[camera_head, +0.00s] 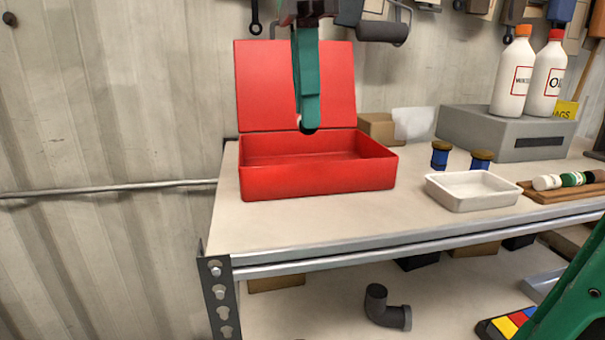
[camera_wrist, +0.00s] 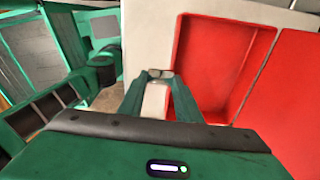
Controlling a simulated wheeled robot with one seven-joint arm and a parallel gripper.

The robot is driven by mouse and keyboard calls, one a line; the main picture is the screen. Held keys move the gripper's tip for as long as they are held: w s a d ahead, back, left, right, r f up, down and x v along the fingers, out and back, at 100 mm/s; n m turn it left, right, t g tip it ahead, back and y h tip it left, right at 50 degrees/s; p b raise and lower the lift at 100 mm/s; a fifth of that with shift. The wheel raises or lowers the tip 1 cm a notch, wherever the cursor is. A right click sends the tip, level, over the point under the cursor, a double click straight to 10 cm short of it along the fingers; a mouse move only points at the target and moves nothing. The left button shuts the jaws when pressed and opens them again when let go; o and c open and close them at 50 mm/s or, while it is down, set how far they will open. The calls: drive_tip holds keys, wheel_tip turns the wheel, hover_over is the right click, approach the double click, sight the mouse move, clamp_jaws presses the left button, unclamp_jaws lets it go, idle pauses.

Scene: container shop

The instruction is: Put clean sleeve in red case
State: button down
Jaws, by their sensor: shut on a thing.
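The red case (camera_head: 318,180) stands open at the left end of the bench, its lid raised at the back. The visible part of its inside is empty, and it also shows in the wrist view (camera_wrist: 218,70). My gripper (camera_head: 308,127) points down in front of the lid, above the case's rim in the picture. In the wrist view my gripper (camera_wrist: 160,76) is shut on a pale, whitish piece, seemingly the sleeve (camera_wrist: 156,100), beside the case's opening. Most of the piece is hidden by the fingers, so I cannot tell its cleanness.
A wooden rack (camera_head: 570,191) holds several small cylinders. A grey box (camera_head: 500,133) carries two white bottles (camera_head: 512,80). The bench front (camera_head: 330,222) is clear.

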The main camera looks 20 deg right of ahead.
drive_tip(key=shift+s+a+f, duration=0.15)
drive_tip(key=shift+a, duration=0.35)
drive_tip(key=shift+w+f+n, duration=0.2)
drive_tip(key=shift+w+n, duration=0.05)
drive_tip(key=shift+n, duration=0.05)
drive_tip(key=w+d+f, duration=0.2)
drive_tip(key=w, duration=0.1)
drive_tip(key=w+d+f, duration=0.2)
drive_tip(key=w, duration=0.1)
drive_tip(key=w+d+f, duration=0.2)
drive_tip(key=w, duration=0.1)
drive_tip(key=shift+w+d+f, duration=0.1)
drive_tip(key=shift+d+f, duration=0.05)
drive_tip(key=shift+f, duration=0.15)
drive_tip(key=shift+w+f, duration=0.1)
drive_tip(key=shift+f, duration=1.95)
drive_tip(key=c, duration=1.3)
unclamp_jaws()
drive_tip(key=shift+r, duration=0.15)
